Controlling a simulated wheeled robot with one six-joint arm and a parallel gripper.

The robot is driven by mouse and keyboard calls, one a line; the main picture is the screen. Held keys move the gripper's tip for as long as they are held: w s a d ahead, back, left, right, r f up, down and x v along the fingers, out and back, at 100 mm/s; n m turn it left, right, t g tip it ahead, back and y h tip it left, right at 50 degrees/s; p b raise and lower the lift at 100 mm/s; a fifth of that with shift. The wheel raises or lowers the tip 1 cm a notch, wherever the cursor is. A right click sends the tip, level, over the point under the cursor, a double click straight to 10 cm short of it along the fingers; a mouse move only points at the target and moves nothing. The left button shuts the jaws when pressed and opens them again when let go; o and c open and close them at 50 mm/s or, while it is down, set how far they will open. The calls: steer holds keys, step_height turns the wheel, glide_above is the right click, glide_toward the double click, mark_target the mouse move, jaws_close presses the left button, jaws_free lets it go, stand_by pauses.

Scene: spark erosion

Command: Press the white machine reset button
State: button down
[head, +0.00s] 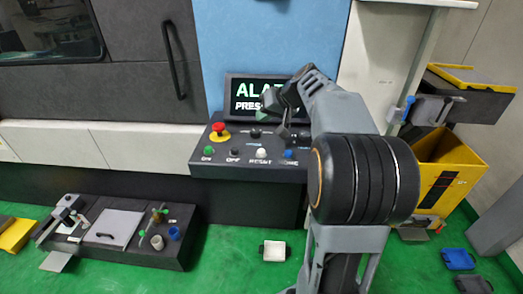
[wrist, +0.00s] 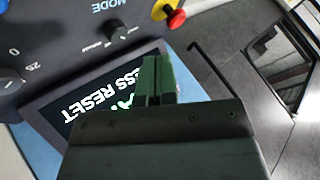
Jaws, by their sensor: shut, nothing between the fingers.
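The white reset button (head: 261,153) stands on the front of the dark control panel (head: 225,169), above the label RESET, between the black OFF button (head: 235,152) and the blue HOME button (head: 289,155). My gripper (head: 284,131) is above the panel, behind and to the right of the white button, apart from it. In the wrist view the fingers (wrist: 158,65) are closed together and empty. The white button does not show in the wrist view.
A red emergency stop (head: 219,130) and green ON button (head: 208,150) are at the left. A yellow bin (head: 450,165) stands right.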

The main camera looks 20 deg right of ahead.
steer(key=shift+f, duration=0.1)
steer(key=b, duration=0.5)
glide_above(263, 150)
step_height(263, 150, down, 8)
steer(key=shift+r, duration=0.25)
steer(key=shift+w+f+b, duration=0.1)
steer(key=shift+f+b, duration=0.5)
steer(key=shift+b, duration=0.1)
steer(key=shift+f, duration=0.1)
stand_by(1.3)
steer(key=shift+f+b, duration=0.35)
steer(key=shift+b, duration=0.2)
steer(key=shift+f+b, duration=0.35)
steer(key=shift+b, duration=0.1)
stand_by(0.5)
steer(key=shift+r, duration=0.1)
stand_by(0.4)
steer(key=shift+r+p, duration=0.5)
steer(key=shift+r, duration=0.2)
